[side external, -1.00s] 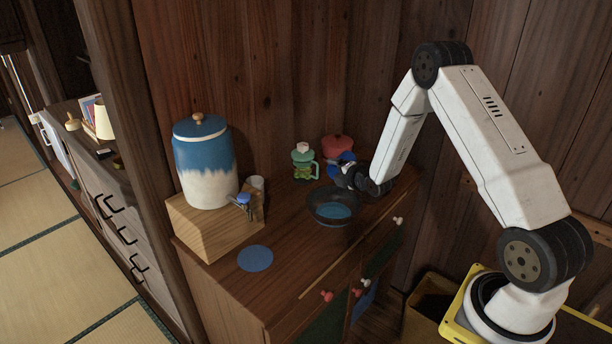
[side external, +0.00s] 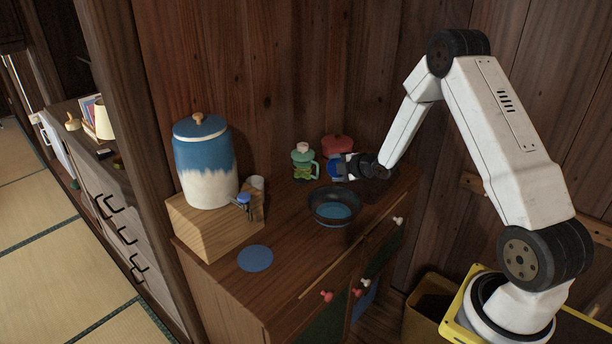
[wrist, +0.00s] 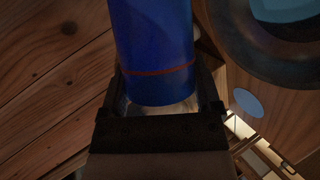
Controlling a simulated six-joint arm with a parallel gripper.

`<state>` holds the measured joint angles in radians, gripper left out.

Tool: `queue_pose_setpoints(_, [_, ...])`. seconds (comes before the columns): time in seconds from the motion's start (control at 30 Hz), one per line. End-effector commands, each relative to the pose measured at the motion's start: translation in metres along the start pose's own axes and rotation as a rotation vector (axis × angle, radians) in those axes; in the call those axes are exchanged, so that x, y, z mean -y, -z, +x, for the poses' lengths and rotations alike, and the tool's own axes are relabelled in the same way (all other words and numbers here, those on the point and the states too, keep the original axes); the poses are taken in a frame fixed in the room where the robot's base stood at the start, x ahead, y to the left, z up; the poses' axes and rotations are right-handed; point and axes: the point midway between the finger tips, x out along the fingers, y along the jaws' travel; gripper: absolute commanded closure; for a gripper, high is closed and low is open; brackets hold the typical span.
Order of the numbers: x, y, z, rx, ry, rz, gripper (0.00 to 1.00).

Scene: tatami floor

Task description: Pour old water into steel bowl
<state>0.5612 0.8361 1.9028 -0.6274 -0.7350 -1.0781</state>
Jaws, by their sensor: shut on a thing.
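My gripper (side external: 347,167) is shut on a blue cup (side external: 335,168), just behind and to the right of the dark steel bowl (side external: 321,214) in the side view. In the wrist view the cup (wrist: 155,45) is a deep blue cylinder with a thin red line, held between both fingers (wrist: 160,85). The bowl (wrist: 232,45) shows at the top right there, with blue inside it. In the side view the bowl stands on the cabinet top with blue water (side external: 333,211) in it. The inside of the cup is hidden.
A blue-and-white dispenser (side external: 205,165) stands on a wooden block (side external: 225,227) at the left. A green jar (side external: 304,163) and a red lidded pot (side external: 337,146) stand behind. A blue round mat (side external: 255,258) lies in front. The right cabinet top is clear.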

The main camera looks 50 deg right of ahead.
Motion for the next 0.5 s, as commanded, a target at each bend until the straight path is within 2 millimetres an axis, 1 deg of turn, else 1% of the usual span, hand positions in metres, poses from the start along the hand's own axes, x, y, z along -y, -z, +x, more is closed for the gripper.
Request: queue_pose_setpoints(0.5, [-0.0074,0.0006,-0.0033,-0.087,0.079,0.193,0.85])
